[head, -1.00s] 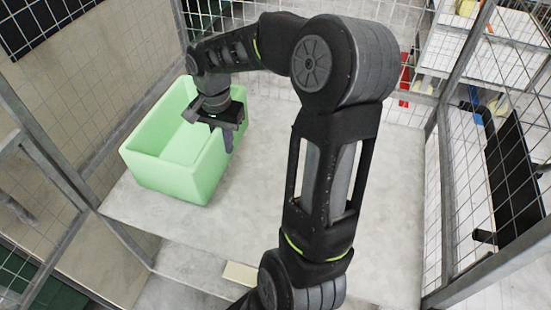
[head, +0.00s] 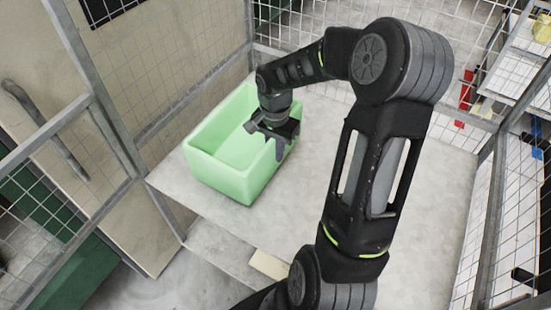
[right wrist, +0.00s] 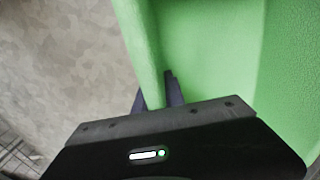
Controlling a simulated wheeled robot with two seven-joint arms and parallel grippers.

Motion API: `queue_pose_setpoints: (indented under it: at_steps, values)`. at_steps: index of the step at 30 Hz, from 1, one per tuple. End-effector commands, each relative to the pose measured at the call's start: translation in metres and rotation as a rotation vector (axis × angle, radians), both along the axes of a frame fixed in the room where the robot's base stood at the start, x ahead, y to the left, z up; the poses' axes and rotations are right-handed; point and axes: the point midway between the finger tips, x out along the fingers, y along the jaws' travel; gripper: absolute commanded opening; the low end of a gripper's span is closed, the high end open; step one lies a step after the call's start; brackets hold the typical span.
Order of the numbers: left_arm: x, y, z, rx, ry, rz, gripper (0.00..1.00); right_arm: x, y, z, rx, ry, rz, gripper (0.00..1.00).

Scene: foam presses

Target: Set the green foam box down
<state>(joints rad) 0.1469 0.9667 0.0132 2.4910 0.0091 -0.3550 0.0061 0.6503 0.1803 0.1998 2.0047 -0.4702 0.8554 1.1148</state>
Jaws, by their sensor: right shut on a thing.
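The green foam box (head: 215,170) is an open-topped, light green box. In the head view it is upright at the left part of the grey table (head: 340,205), near its left edge. I cannot tell whether its base touches the table. My right gripper (head: 279,150) is shut on the box's right-hand wall, with one finger showing outside. In the right wrist view the fingers (right wrist: 160,95) straddle the wall of the green box (right wrist: 205,45). My left gripper is not in view.
Wire mesh panels on metal posts (head: 110,125) enclose the table at the left, back and right. A pale flat piece (head: 269,265) lies by the table's front edge. The table's middle and right are clear apart from my arm above.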

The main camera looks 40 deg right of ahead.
Motion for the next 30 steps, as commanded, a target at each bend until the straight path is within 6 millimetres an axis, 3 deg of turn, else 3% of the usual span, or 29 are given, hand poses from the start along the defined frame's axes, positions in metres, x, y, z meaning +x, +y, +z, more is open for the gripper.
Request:
queue_pose_setpoints:
  at_steps: [9,20,21,30]
  values:
    - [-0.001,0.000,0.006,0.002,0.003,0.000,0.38,-0.001,0.001,-0.035,0.003,0.002,0.000,0.00]
    - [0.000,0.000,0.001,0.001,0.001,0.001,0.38,0.000,0.000,-0.040,0.001,0.000,0.000,0.00]
    - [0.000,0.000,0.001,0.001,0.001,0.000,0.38,0.000,0.000,-0.040,0.001,0.000,0.000,0.15]
    - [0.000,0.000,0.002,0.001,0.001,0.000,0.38,0.000,0.000,-0.039,0.001,0.000,0.000,0.36]
